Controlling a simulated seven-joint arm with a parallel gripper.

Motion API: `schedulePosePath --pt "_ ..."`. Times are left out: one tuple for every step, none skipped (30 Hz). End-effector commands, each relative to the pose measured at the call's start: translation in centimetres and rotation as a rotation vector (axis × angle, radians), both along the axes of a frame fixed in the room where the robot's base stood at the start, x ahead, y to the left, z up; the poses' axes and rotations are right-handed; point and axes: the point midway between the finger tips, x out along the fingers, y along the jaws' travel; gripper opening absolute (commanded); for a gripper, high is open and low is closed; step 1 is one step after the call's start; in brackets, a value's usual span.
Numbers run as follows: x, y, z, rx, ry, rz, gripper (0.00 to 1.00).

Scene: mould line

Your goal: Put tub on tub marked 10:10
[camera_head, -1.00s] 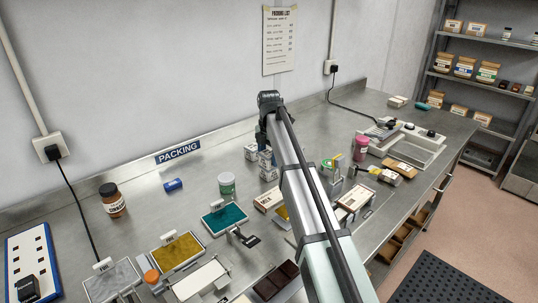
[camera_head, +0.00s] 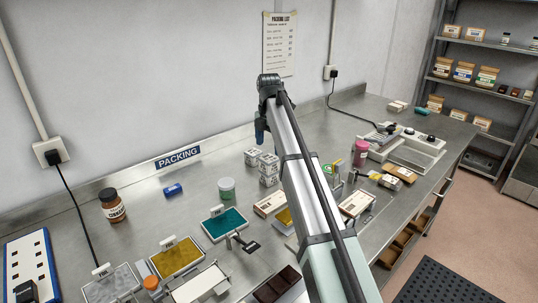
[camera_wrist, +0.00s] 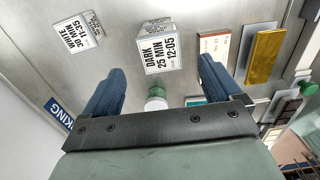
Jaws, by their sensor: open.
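Several small white tubs with black print stand in the middle of the steel bench. In the head view a single tub (camera_head: 252,157) stands to the left of a stack, with an upper tub (camera_head: 268,160) above a lower tub (camera_head: 268,179). In the wrist view one label reads DARK 25 MIN 12:05 (camera_wrist: 157,45) and another reads WHITE 30, 11:35 (camera_wrist: 75,34). I cannot read a 10:10 mark in any view. My gripper (camera_wrist: 160,76) is open and empty, its blue fingers apart above the bench; a blue part of it shows in the head view (camera_head: 261,133).
A teal tray (camera_head: 225,224), a yellow tray (camera_head: 177,258) and a flat carton (camera_head: 270,203) lie in front. A brown jar (camera_head: 112,205) is at left. The bench behind the tubs is clear.

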Motion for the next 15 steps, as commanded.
schedulePosePath --pt "0.1 0.0 1.1 0.000 -0.001 0.000 0.91" --pt "0.2 0.0 1.6 0.000 -0.001 0.000 0.91" --pt "0.2 0.0 2.2 0.000 -0.001 0.000 0.91" --pt "0.1 0.0 2.6 0.000 -0.001 0.000 0.91" --pt "0.1 0.0 3.1 0.000 -0.001 0.000 0.91" --pt "0.1 0.0 3.5 0.000 0.000 0.000 0.91" --pt "0.1 0.0 3.8 0.000 0.000 0.000 0.91" --pt "0.1 0.0 4.1 0.000 0.000 0.000 0.91" --pt "0.1 0.0 4.4 0.000 0.000 0.000 0.91" --pt "0.1 0.0 4.6 0.000 0.000 0.000 0.91" --pt "0.1 0.0 4.8 0.000 0.000 0.000 0.91" --pt "0.0 0.0 5.0 0.000 0.000 0.000 0.91" --pt "0.0 0.0 5.1 0.000 0.000 0.000 0.91" --pt "0.0 0.0 5.2 0.000 0.000 0.000 0.91" --pt "0.0 0.0 5.3 0.000 0.000 0.000 0.91"
